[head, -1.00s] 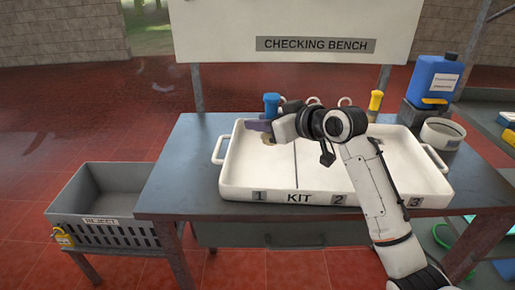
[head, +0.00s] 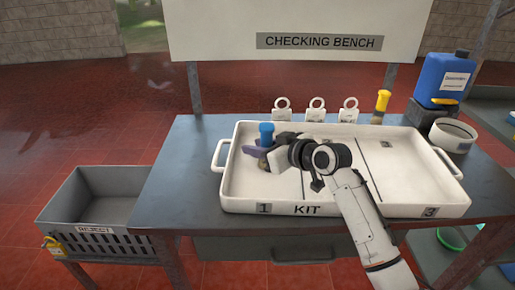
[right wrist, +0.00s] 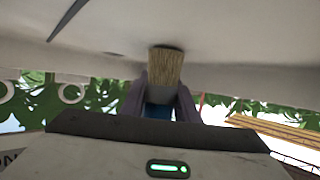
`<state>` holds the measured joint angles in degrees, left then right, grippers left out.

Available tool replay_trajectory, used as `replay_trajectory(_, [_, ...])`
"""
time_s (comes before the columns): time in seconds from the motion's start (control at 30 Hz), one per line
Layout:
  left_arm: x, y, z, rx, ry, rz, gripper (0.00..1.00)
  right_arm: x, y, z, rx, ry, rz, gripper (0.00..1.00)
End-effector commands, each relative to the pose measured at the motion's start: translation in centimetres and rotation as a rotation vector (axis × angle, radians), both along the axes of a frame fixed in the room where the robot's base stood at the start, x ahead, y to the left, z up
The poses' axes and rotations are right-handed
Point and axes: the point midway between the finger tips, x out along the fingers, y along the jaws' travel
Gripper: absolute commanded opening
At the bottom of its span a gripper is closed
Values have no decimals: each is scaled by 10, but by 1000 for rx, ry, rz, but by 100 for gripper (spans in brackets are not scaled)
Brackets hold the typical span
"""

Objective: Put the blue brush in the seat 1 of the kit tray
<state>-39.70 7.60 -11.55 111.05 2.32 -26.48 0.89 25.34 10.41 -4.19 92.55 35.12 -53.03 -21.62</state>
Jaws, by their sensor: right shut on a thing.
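The blue brush (head: 267,134) is upright in my right gripper (head: 257,152), over the left compartment of the white kit tray (head: 222,184). That compartment carries the label 1 (head: 264,208) on the front wall. The gripper is shut around the brush, with its blue handle end sticking up above the fingers. In the right wrist view the pale bristles (right wrist: 165,66) stick out past the fingers (right wrist: 133,100) toward the white tray surface. I cannot tell whether they touch it. My right arm hides part of the tray middle and the label 2. My left gripper is not in view.
A yellow-topped brush (head: 382,103) and several white ring-topped tags stand behind the tray. A blue jug (head: 443,77) and a white round container (head: 454,135) are at the right. A grey reject crate (head: 95,205) stands left of the bench (head: 185,165).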

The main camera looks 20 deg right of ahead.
Motion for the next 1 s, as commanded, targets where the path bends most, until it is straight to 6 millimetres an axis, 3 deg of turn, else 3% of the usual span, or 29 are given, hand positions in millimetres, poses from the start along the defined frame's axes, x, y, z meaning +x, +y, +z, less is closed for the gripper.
replay_trajectory(0.3, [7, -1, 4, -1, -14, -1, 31, 0, 0, -4, 0, -1, 0, 5])
replay_trajectory(0.33, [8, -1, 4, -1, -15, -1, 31, 0, 0, -4, -1, 0, 0, 31])
replay_trajectory(0.43, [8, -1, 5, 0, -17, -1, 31, 0, 0, -4, -1, 0, 0, 47])
replay_trajectory(0.77, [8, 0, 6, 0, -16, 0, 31, 0, 0, -2, 0, -1, 0, 47])
replay_trajectory(1.0, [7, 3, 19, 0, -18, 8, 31, -6, -1, 10, -2, -1, 12, 47])
